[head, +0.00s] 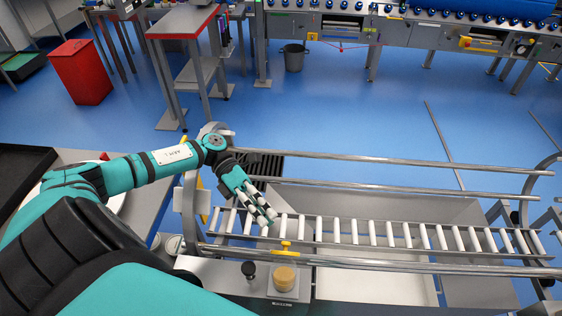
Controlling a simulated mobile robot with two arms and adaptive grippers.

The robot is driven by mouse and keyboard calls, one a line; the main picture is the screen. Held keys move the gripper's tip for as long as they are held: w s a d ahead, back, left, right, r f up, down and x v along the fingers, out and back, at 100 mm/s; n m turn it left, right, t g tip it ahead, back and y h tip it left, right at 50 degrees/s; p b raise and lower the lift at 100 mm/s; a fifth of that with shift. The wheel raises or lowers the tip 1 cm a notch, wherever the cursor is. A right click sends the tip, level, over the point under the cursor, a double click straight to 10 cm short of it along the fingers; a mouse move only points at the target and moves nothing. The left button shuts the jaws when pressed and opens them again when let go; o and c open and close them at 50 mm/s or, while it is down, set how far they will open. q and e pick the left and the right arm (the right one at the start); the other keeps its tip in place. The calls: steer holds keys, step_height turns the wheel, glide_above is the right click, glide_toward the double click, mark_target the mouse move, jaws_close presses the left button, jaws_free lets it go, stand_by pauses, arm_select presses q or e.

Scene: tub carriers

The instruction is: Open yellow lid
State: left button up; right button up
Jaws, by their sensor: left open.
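A round, translucent amber-yellow lid (285,277) sits on a small grey box at the front edge of the roller conveyor, at the bottom middle of the head view. It appears closed, and what is under it is hard to make out. My left gripper (265,216) is open and empty above the left part of the rollers. It is apart from the yellow lid, farther back and slightly left of it. My right gripper is not in view.
A black knob (248,269) stands just left of the lid. A small yellow handle (286,246) is on the front rail behind it. Metal rails (390,159) run along the rollers (372,232). A red bin (81,72) stands far left on open blue floor.

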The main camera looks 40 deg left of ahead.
mark_target(286, 248)
arm_select(q)
steer(key=p+x, duration=0.2)
steer(key=x, duration=0.4)
steer(key=shift+c, duration=0.4)
jaws_close()
